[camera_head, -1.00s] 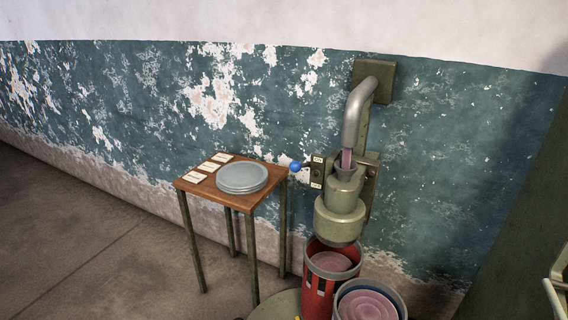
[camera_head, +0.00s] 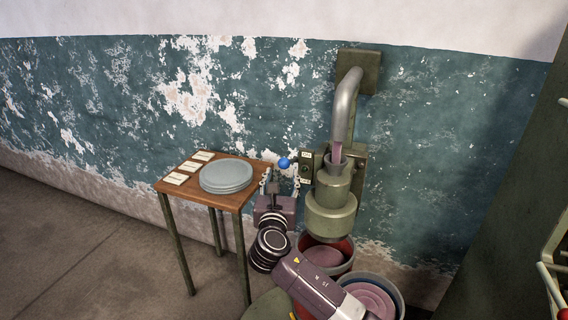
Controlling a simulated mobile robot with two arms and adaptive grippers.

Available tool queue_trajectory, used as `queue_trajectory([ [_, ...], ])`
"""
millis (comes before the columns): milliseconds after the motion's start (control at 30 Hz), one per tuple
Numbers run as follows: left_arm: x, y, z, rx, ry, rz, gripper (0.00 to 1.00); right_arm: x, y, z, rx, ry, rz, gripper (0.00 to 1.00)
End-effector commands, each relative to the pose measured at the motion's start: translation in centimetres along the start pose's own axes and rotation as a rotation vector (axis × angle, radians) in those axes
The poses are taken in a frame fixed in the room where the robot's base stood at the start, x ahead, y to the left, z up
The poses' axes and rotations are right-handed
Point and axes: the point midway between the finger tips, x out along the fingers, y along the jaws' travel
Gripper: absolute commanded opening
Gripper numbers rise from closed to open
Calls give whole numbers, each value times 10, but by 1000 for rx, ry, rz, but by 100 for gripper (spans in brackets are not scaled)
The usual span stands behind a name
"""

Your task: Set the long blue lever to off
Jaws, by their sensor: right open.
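The lever's blue knob (camera_head: 284,163) sticks out to the left of a dark switch plate (camera_head: 306,168) on the machine. The plate has a small pale label at its top and another at its bottom; their writing is too small to read surely. The knob stands nearer the upper label. My right gripper (camera_head: 281,178) is open and empty, its two fingers pointing up just below the knob, one on each side. I cannot tell whether it touches the lever. My left gripper is not in view.
A small wooden table (camera_head: 232,200) with stacked grey plates (camera_head: 227,175) and white cards (camera_head: 189,166) stands close at left. A bent pipe (camera_head: 345,105) runs down to the green machine (camera_head: 331,215). Below are a red bin (camera_head: 345,243) and a grey-rimmed bin (camera_head: 398,290), partly behind my arm.

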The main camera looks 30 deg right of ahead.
Motion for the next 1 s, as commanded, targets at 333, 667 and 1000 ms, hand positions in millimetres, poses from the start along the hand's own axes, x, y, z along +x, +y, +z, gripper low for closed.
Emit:
queue_trajectory([
  [333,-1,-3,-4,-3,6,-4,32,50,-1,3,-7,-4,-4,44],
  [667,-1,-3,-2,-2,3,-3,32,76,-1,2,-5,-2,-2,44],
  [1000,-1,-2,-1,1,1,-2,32,76,0,2,-5,-2,-1,32],
])
